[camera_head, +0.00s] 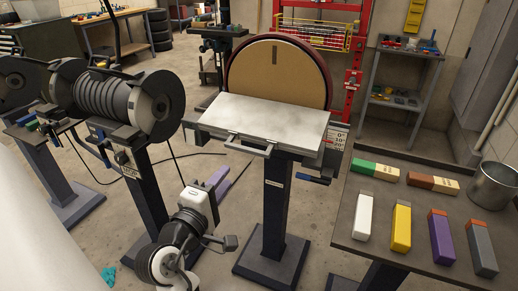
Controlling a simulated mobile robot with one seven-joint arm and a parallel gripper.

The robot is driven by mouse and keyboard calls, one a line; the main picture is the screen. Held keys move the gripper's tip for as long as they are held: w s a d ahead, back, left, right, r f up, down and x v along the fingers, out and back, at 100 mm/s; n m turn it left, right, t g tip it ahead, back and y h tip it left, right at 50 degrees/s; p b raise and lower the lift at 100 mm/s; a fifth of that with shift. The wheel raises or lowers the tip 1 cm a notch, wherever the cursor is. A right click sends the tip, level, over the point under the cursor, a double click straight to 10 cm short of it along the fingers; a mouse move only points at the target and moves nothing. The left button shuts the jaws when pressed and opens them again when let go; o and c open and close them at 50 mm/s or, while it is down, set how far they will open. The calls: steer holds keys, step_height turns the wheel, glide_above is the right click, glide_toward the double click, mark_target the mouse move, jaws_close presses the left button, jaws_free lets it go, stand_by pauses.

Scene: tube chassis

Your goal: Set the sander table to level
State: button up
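The disc sander (270,75) stands upright on a dark pedestal, with a tan round disc in a dark red rim. Its pale grey sander table (285,118) is in front of the disc and looks sloped down toward me, but I cannot tell the exact angle. A bar handle (249,147) is on the table's front edge. An angle scale (338,137) with degree marks sits at its right side; its pointer is not readable. My gripper (226,243) is low at the front, left of the pedestal and apart from the table.
A grinder (128,105) on a pedestal stands close at left. At right, a bench (360,250) holds several coloured blocks and a metal bucket (494,184). A red rack (356,45) and a shelf (397,95) stand behind. Some floor is clear around the sander's base.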

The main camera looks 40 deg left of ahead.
mark_target(246, 148)
steer(key=p+x, duration=0.2)
steer(key=x, duration=1)
steer(key=shift+w+a, duration=0.1)
steer(key=shift+w, duration=0.2)
steer(key=shift+c, duration=0.4)
jaws_close()
